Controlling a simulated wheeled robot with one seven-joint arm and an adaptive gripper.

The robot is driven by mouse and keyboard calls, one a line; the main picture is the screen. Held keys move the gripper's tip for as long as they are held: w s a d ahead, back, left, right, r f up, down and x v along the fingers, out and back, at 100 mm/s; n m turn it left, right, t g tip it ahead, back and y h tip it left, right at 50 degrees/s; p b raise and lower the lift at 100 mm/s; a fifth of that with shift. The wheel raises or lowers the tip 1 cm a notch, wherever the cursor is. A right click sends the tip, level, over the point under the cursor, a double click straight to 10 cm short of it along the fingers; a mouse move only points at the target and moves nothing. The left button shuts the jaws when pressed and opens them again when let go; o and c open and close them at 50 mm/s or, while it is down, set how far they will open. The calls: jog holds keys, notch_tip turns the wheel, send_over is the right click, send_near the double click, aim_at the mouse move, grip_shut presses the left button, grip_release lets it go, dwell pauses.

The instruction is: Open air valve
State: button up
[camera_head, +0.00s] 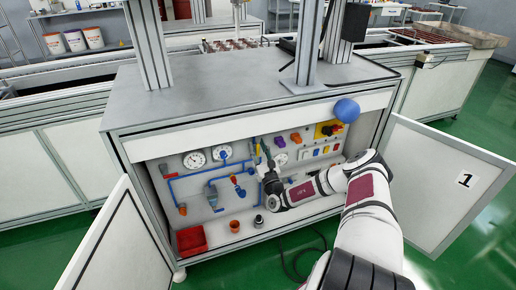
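An open cabinet (186,216) holds a panel with blue pipes (196,173), round gauges (195,159) and several valves. A blue-handled valve (238,186) sits low on the panel, left of my gripper. A yellow handle (257,146) and a blue part stand upright right at my fingertips. Which of these is the air valve, I cannot tell. My gripper (265,157) reaches into the cabinet from the right, its fingers close to the yellow handle. Whether it touches anything, and how far its fingers are apart, is too small to tell. My gripper hides part of the panel behind it.
Cabinet doors stand open at left (118,250) and right (450,180), the right one marked 1. A red bin (191,240) sits at the cabinet's lower left. A red-yellow switch (328,129) and a blue ball (346,111) are at upper right.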

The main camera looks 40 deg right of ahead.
jog(key=v, duration=1.2)
dwell(0.3)
